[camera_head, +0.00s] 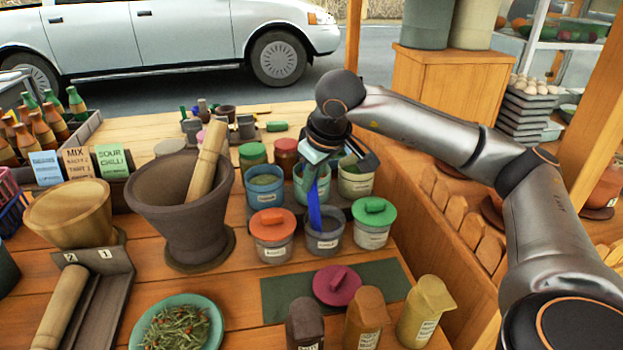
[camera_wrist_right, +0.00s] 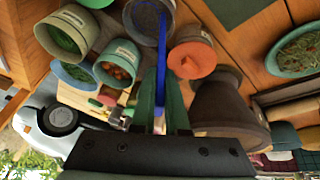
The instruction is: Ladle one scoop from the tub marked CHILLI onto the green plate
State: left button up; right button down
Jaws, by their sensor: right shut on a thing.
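My right gripper (camera_head: 316,170) is above the group of tubs, shut on the blue ladle (camera_head: 315,208). The ladle points down, and its lower end goes into the open grey tub (camera_head: 323,243) in the front row; its bowl is hidden. In the right wrist view the gripper (camera_wrist_right: 163,85) holds the ladle (camera_wrist_right: 162,50) towards this tub (camera_wrist_right: 135,22). I cannot read the tub labels surely enough to say which is CHILLI. The green plate (camera_head: 180,297) is at the bottom left, with green and red food on it. My left gripper is not in view.
An orange-lidded tub (camera_head: 274,242) and a green-lidded tub (camera_head: 372,231) flank the grey tub. Open tubs stand behind. A maroon lid (camera_head: 337,286) lies on a dark green mat. The large mortar (camera_head: 185,222) with pestle stands left. Several shakers (camera_head: 368,318) stand in front.

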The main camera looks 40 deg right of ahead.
notch_tip(320, 180, up, 8)
jog(key=p, duration=0.6)
jog(key=shift+r+p, duration=0.3)
jog(key=shift+p, duration=0.1)
jog(key=shift+r, duration=0.15)
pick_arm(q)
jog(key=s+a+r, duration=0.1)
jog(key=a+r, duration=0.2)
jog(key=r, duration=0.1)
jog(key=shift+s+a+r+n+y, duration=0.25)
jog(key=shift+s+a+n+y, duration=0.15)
pick_arm(e)
jog(key=shift+a, duration=0.1)
